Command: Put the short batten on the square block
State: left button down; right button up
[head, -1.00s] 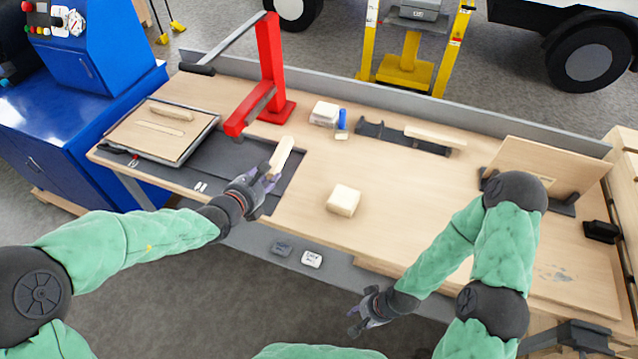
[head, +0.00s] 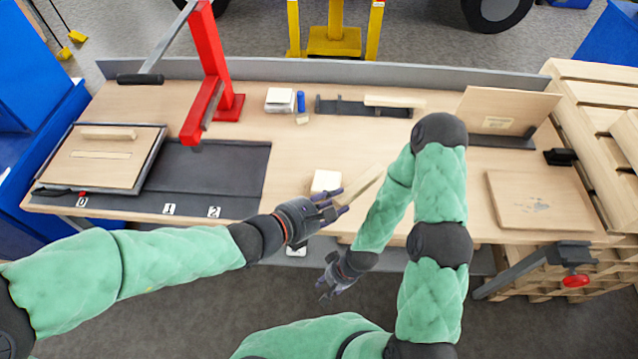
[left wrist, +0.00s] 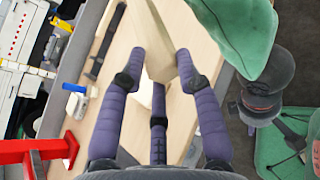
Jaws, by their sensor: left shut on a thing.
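The short batten (head: 362,186) is a pale wooden bar in the head view. My left gripper (head: 338,202) is shut on one end of it, and the bar slants up and right, seemingly above the bench. In the left wrist view the batten (left wrist: 153,30) runs away from between the purple fingers. The square block (head: 325,182), a pale wooden cube, stands on the bench just beyond my left fingers, to the left of the batten. Whether they touch is unclear. My right gripper (head: 326,290) hangs in front of the bench edge, open and empty.
A red press (head: 212,70) stands back left. A dark mat (head: 210,175) and a board tray (head: 150,165) lie left. A black rack (head: 350,107) with a pale bar (head: 395,101) is at the back. My right arm crosses the bench right of the batten.

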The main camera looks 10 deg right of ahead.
pick_arm(q)
jog(key=w+a+f+b, duration=0.1)
jog(key=w+f, duration=0.2)
jog(key=w, duration=0.1)
jog(key=w+a+f, duration=0.2)
jog(key=w+f, duration=0.1)
jog(key=w, duration=0.1)
jog(key=w+a+f+b, duration=0.1)
jog(key=w+f, duration=0.3)
jog(key=w, duration=0.1)
jog(key=shift+a+b, duration=0.3)
jog(key=shift+b, duration=0.05)
jog(key=shift+s+f+b, duration=0.1)
jog(key=shift+f+b, duration=0.5)
jog(key=shift+f, duration=0.8)
jog(key=shift+f, duration=0.15)
jog(key=c, duration=0.9)
grip_release()
jog(key=shift+o, duration=0.2)
